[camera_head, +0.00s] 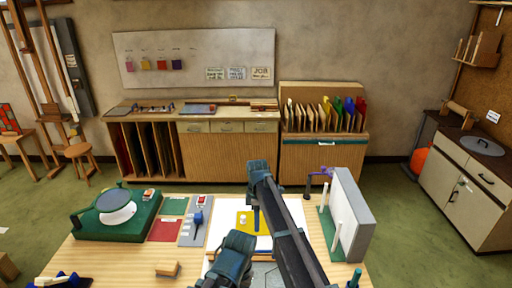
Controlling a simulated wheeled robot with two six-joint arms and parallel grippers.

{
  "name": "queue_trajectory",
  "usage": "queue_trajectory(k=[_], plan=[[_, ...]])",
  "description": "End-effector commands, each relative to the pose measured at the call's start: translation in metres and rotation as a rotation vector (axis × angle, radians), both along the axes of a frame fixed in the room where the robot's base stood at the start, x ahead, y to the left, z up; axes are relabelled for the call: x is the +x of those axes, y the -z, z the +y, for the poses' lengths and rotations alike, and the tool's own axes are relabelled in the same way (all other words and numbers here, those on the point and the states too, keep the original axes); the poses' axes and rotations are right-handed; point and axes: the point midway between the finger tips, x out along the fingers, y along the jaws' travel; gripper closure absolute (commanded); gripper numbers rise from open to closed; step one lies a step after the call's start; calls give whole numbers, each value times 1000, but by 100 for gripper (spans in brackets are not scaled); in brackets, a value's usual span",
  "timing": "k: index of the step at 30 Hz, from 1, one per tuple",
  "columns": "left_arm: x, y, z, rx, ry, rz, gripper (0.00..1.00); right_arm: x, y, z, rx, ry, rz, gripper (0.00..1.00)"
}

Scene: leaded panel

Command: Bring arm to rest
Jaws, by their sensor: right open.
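My right arm reaches in from the bottom, and its long dark link slants up over the middle of the bench. My right gripper (256,219) seems to hang at the far end of that link, in front of a white board (220,231) with a yellow piece (243,226) on it. It shows only as a narrow bluish part; its jaws are open, and I see nothing held in them. A dark teal joint of mine covers the board's near part. Whether the gripper touches anything cannot be told. My left gripper cannot be made out.
On the bench (130,262), a green base (139,226) carries a round dish at left. A wooden block (168,268) lies near the front. A grey upright panel (355,205) stands close right of my arm. Cabinets line the back wall, with green floor between.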

Motion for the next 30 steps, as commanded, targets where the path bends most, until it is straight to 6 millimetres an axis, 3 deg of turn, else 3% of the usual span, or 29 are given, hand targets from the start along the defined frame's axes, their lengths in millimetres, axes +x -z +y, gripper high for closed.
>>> queue_trajectory(k=[4,9,15,24,30], plan=[[0,0,0,0,0,0,50,-46,0,-39,-15,236,-25,53],[0,0,0,0,0,0,50,-118,1,-96,-32,710,-72,53],[0,0,0,0,0,0,50,-174,1,-134,-35,1111,-106,53],[0,0,0,0,0,0,50,-240,0,-167,-22,1547,-136,53],[0,40,0,1,3,0,50,-244,41,-133,-59,1457,-129,53]])
